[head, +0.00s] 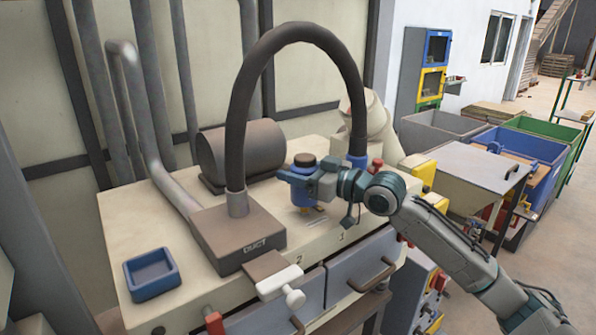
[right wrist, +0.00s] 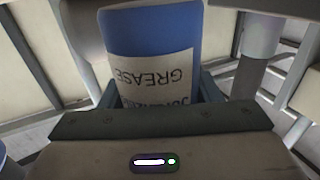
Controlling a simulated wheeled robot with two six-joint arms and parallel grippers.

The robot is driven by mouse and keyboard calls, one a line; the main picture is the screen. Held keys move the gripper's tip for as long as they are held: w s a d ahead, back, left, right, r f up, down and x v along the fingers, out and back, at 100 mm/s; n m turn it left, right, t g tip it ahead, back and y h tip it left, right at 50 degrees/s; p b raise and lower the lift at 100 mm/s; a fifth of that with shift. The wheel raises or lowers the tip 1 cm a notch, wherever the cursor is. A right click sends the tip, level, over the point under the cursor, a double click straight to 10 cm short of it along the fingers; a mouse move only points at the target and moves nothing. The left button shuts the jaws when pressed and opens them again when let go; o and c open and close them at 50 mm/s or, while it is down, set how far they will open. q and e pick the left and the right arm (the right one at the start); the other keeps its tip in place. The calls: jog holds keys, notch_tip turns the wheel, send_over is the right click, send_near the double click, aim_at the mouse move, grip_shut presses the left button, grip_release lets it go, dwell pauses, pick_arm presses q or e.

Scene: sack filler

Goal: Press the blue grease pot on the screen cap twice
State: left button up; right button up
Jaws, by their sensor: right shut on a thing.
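The blue grease pot (head: 302,193) is upright above the cream cabinet top, with a dark lid (head: 304,160). My right gripper (head: 298,175) reaches in from the right and is shut around its upper part. In the right wrist view the pot (right wrist: 155,40) stands between the two fingers, its white label reading GREASE upside down. A small brass-coloured piece (head: 319,208) shows just below the pot. I cannot tell whether the pot touches it, and I cannot make out the screen cap for certain. My left gripper is not in view.
A black hose (head: 262,60) arches over the pot, from the brown DUCT box (head: 240,240) to a blue collar (head: 357,160). A blue tray (head: 135,290) sits at the front left. A brown drum (head: 240,150) lies behind. Drawers with handles line the front.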

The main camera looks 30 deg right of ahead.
aim_at(298, 155)
jog(key=shift+f+b, duration=0.5)
jog(key=shift+f, duration=0.15)
dwell(0.6)
jog(key=shift+s+f, duration=0.15)
jog(key=shift+f, duration=0.05)
jog(key=shift+r, duration=0.2)
jog(key=shift+w+r+p, duration=0.2)
jog(key=shift+r+p, duration=0.4)
jog(key=shift+s, duration=0.1)
jog(key=shift+r, duration=0.15)
notch_tip(298, 155, up, 5)
jog(key=p, duration=0.4)
dwell(0.4)
